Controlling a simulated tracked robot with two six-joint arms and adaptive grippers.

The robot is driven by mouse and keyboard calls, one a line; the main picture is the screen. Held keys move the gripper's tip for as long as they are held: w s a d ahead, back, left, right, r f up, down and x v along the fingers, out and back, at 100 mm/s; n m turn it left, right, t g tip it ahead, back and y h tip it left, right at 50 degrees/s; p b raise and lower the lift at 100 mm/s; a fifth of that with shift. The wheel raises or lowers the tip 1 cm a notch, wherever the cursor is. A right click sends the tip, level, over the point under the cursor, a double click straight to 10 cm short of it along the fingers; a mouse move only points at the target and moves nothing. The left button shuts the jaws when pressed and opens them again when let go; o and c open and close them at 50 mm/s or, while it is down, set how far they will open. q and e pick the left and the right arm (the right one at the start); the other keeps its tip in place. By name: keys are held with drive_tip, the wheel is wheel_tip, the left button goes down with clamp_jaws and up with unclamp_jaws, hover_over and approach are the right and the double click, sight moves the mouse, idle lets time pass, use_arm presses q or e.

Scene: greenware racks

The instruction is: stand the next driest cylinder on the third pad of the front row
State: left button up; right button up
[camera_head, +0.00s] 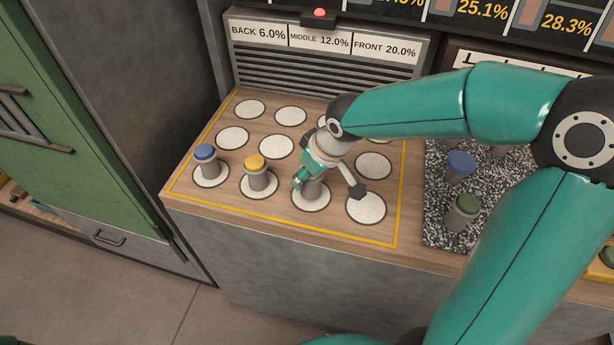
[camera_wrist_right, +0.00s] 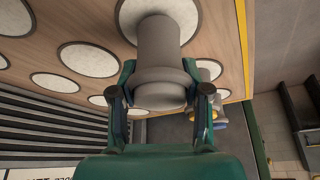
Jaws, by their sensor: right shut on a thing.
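My right gripper (camera_head: 328,187) is over the third front-row pad (camera_head: 311,207), pointing down. In the right wrist view it (camera_wrist_right: 160,92) is shut on a grey cylinder (camera_wrist_right: 165,50) with a wider collar. The held cylinder (camera_head: 313,189) is upright over that pad; I cannot tell whether its foot touches. A blue-capped cylinder (camera_head: 207,166) stands on the first front pad and a yellow-capped one (camera_head: 256,176) on the second. The fourth front pad (camera_head: 366,208) is empty. My left gripper is not in view.
Middle-row pads (camera_head: 276,147) and visible back-row pads (camera_head: 290,116) are empty. A sign reads back 6.0%, middle 12.0%, front 20.0%. A speckled tray (camera_head: 434,232) at right holds blue-capped (camera_head: 460,165) and green-capped (camera_head: 463,212) cylinders, among others partly behind my arm.

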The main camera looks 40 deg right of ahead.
drive_tip(key=shift+f, duration=0.45)
drive_tip(key=shift+f, duration=0.1)
drive_tip(key=o, duration=1.3)
drive_tip(key=shift+r, duration=0.25)
drive_tip(key=v, duration=1.1)
drive_tip(key=shift+s+r+p, duration=0.25)
drive_tip(key=shift+r+p, duration=0.1)
drive_tip(key=shift+p, duration=0.05)
